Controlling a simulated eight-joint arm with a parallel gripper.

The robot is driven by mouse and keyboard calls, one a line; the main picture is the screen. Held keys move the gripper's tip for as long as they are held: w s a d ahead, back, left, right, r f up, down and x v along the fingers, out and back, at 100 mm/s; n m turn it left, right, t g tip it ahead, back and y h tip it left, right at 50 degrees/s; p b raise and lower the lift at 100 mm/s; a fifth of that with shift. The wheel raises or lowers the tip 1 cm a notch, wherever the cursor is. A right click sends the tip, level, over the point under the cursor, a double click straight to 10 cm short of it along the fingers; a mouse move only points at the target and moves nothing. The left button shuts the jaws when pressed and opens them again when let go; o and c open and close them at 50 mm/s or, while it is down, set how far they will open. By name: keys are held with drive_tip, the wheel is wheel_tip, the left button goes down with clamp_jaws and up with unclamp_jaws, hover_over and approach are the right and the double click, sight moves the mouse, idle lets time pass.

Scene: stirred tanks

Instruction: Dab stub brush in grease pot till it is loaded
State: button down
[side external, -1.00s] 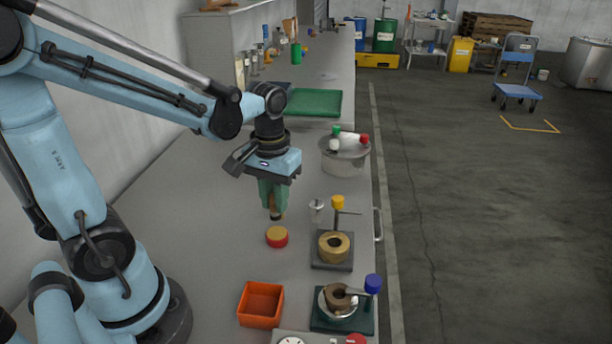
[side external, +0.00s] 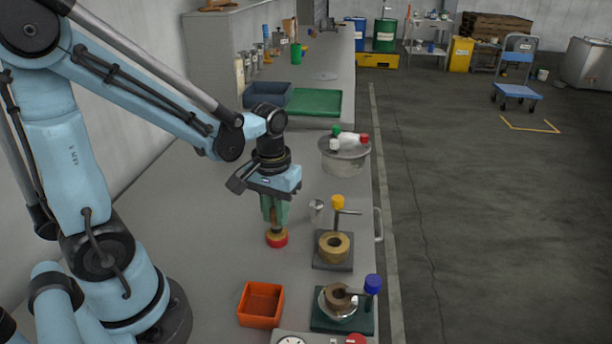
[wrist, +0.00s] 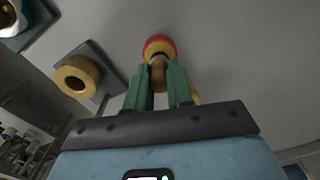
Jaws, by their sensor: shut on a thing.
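The grease pot (side external: 277,239) is a small red pot with a yellow top surface, standing on the bench. My gripper (side external: 274,217) points down right above it, its green fingers shut on the stub brush (wrist: 158,72), of which a brown part shows between the fingers. The brush's lower end meets the pot's top; whether it dips into the grease is hidden. In the wrist view the pot (wrist: 159,45) lies just beyond the fingertips (wrist: 159,84), lined up with the brush.
A brass ring on a dark plate (side external: 334,246) with a yellow-knobbed valve stands close to the right. An orange tray (side external: 261,304) and a second fitting with a blue knob (side external: 373,285) lie nearer. A lidded metal pot (side external: 345,155) stands behind. The bench left of the pot is clear.

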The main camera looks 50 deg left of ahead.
drive_tip(key=shift+f, duration=0.6)
idle(1.5)
drive_tip(key=shift+r, duration=3.55)
